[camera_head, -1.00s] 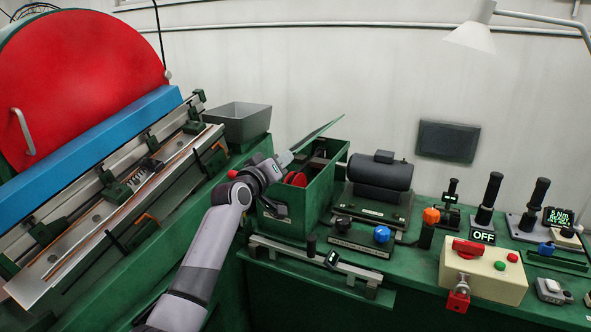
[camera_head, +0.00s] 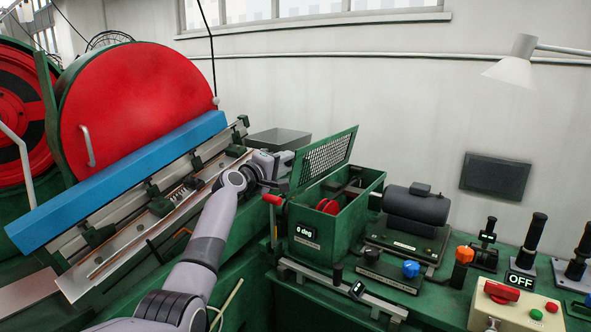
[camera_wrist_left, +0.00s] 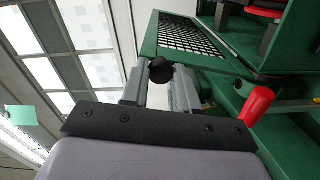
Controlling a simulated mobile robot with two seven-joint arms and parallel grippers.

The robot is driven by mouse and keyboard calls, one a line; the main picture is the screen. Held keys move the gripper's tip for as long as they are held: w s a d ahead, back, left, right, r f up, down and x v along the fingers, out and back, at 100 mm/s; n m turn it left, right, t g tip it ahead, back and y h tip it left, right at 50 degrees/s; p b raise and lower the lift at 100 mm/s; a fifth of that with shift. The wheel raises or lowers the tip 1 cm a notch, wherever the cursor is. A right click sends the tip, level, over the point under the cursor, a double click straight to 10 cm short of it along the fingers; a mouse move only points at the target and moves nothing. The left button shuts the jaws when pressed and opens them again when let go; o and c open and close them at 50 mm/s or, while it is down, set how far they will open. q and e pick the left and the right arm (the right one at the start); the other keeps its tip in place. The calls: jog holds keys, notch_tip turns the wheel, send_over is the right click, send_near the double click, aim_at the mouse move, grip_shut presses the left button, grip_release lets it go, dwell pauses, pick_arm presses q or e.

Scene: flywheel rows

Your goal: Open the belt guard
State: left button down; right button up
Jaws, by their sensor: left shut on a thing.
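The belt guard (camera_head: 322,159) is a green-framed mesh lid on a green box (camera_head: 335,231). It stands raised along the box's left side, and the box is open from above. Red parts (camera_head: 328,206) show inside. My left gripper (camera_head: 286,160) is at the guard's left end. In the left wrist view, a black round knob (camera_wrist_left: 161,70) sits between the fingers of my left gripper (camera_wrist_left: 160,86), which is shut on it. The mesh guard (camera_wrist_left: 190,38) extends just beyond the knob. My right gripper is not in view.
A red handle (camera_head: 272,199) sticks out at the box's left corner, just below my gripper. A grey motor (camera_head: 417,204) stands right of the box. A grey bin (camera_head: 278,138) is behind my gripper. A sloped rail (camera_head: 150,220) and red disc (camera_head: 135,110) are at left.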

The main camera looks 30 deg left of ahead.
pick_arm(q)
jog(key=shift+w+a+r+n+b, duration=0.15)
jog(key=shift+a+n+b, duration=0.15)
jog(key=shift+a+n, duration=1.8)
jog(key=c, duration=0.9)
grip_release()
jog(key=shift+a, duration=0.15)
jog(key=shift+s+a, duration=0.1)
jog(key=shift+s, duration=3.55)
